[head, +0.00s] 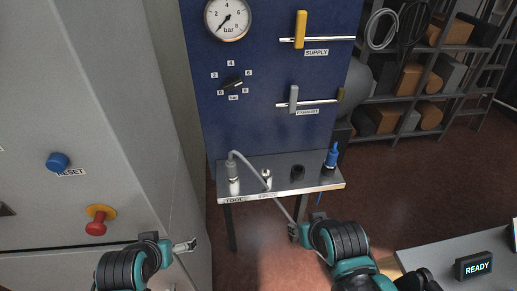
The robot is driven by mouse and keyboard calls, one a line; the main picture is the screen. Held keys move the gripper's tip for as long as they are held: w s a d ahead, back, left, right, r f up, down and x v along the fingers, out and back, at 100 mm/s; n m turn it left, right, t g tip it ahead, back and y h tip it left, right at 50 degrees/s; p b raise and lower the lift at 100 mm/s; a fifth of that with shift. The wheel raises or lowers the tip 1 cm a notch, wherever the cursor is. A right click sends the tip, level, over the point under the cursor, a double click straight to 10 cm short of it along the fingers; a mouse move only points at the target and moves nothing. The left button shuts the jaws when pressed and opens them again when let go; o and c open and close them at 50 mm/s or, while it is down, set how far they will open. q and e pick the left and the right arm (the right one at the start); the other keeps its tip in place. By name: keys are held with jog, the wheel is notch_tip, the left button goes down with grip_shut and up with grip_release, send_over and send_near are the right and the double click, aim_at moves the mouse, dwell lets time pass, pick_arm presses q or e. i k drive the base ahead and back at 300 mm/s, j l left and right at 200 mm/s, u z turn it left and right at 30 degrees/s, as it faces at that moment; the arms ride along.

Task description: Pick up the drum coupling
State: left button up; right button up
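Couplings stand on a small steel shelf (275,190) below the blue panel. At its left end is a light grey coupling (233,172) with a grey hose, above a label reading TOOL. A short metal fitting (267,178) and a black ring-like socket (298,172) stand in the middle. A blue coupling (331,158) stands at the right end, with a blue hose below. I cannot tell which is the drum coupling; the second label is too small to read. My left gripper (188,245) is low left of the shelf. My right gripper (296,232) is just below its front edge, near the grey hose. Neither visibly holds a coupling.
The panel carries a pressure gauge (228,17), a selector knob (233,82), a yellow SUPPLY lever (301,30) and a grey EXHAUST lever (294,98). A grey cabinet with a red button (96,228) stands left. A READY display (474,266) is at lower right.

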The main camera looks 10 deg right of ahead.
aim_at(232, 173)
jog(key=l+u, duration=1)
jog(key=u, duration=0.15)
jog(key=k, duration=0.05)
